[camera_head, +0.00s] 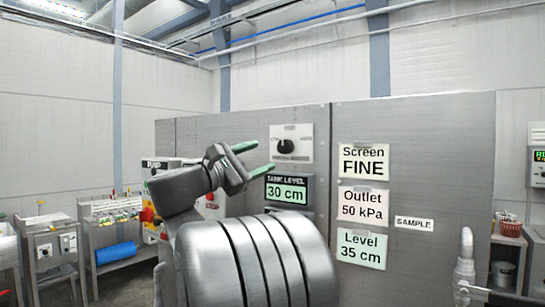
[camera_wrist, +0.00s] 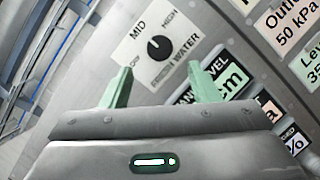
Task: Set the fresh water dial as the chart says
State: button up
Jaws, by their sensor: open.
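The fresh water dial is a black knob on a white plate (camera_head: 292,130), on the grey panel. In the wrist view the knob (camera_wrist: 159,46) is lettered OFF, MID, HIGH and FRESH WATER; its small pale mark seems to face MID, though this is hard to be sure of. My gripper (camera_head: 256,158) is open and empty, its green fingers reaching toward the panel just left of and below the dial. In the wrist view my gripper (camera_wrist: 163,68) has its fingertips apart, below the knob. Cards read Screen FINE (camera_head: 362,161), Outlet 50 kPa (camera_head: 359,204) and Level 35 cm (camera_head: 361,249).
A tank level display (camera_head: 288,190) reading 30 cm sits under the dial, close to my lower finger. A SAMPLE label (camera_head: 414,224) is at right. A pale tap (camera_head: 466,260) stands at lower right. Carts (camera_head: 112,237) stand at left.

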aim_at(282, 148)
jog(key=v, duration=0.6)
jog(key=shift+b, duration=0.35)
jog(key=p+x, duration=0.2)
jog(key=x, duration=1.1)
jog(key=shift+w+d+r, duration=0.15)
jog(key=shift+w+d, duration=0.05)
jog(key=shift+d, duration=0.05)
